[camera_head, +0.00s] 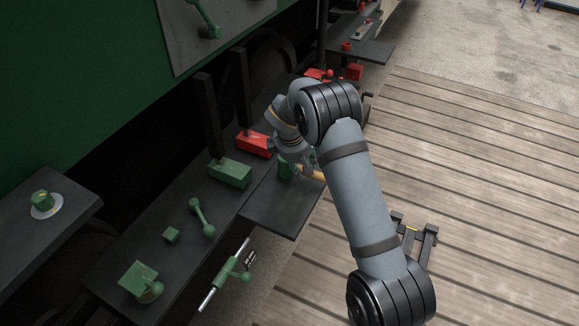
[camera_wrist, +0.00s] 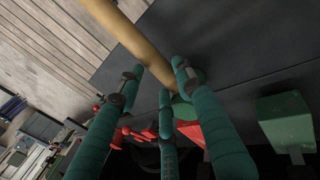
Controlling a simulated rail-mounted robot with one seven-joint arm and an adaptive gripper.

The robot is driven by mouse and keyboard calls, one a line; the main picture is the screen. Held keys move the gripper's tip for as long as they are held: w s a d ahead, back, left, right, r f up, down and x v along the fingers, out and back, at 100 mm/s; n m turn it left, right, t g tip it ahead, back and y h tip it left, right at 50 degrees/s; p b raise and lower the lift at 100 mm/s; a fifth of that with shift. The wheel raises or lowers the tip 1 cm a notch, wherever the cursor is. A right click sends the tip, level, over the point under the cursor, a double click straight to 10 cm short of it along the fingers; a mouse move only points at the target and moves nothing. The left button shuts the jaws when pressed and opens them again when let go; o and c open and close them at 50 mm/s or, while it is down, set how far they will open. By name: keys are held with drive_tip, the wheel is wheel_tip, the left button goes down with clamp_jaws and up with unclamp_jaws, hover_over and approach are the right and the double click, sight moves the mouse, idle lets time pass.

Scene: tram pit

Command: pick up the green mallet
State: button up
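The green mallet lies on the dark shelf beside the pit. In the head view its green head (camera_head: 285,169) and tan wooden handle (camera_head: 311,174) show just below my wrist. In the wrist view the handle (camera_wrist: 118,30) runs down from the top edge, and part of the green head (camera_wrist: 186,108) shows behind my fingers. My gripper (camera_wrist: 158,75) has teal fingers spread on both sides of the handle near the head. My arm hides the fingertips in the head view.
A green block (camera_head: 230,172) and a red block (camera_head: 254,143), both with dark uprights, stand close by. A green dumbbell-shaped piece (camera_head: 202,217) and a small green cube (camera_head: 171,235) lie on the bench. The plank floor (camera_head: 480,200) at right is mostly clear.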

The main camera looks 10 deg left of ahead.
drive_tip(key=x, duration=0.3)
drive_tip(key=shift+f, duration=0.15)
drive_tip(key=shift+c, duration=1.4)
clamp_jaws()
drive_tip(key=shift+w, duration=0.1)
